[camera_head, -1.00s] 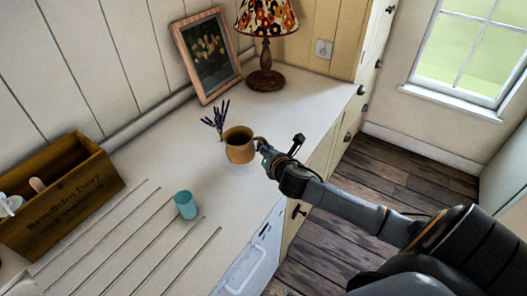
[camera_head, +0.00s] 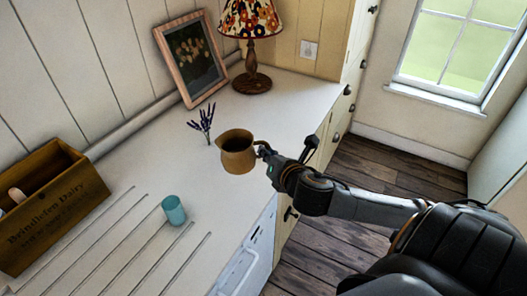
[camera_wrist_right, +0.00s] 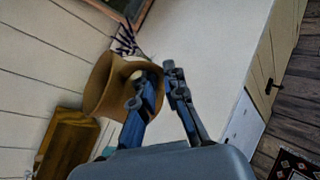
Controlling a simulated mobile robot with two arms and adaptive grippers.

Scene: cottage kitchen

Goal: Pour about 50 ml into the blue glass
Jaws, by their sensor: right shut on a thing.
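The blue glass (camera_head: 174,211) stands upright on the grooved part of the counter, its inside too small to read. My right gripper (camera_head: 266,153) is shut on the handle of a tan jug (camera_head: 237,154), to the right of and behind the glass. The jug seems to hang a little above the counter and looks close to upright, with its dark opening facing up. In the right wrist view the jug (camera_wrist_right: 98,88) sits beyond the fingers of the gripper (camera_wrist_right: 160,75). The liquid inside cannot be made out. My left gripper is not in view.
A wooden crate (camera_head: 50,222) stands left of the glass. A lavender sprig (camera_head: 204,120) is just behind the jug. A framed picture (camera_head: 190,62) and a lamp (camera_head: 252,78) stand at the back. The counter between jug and glass is clear.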

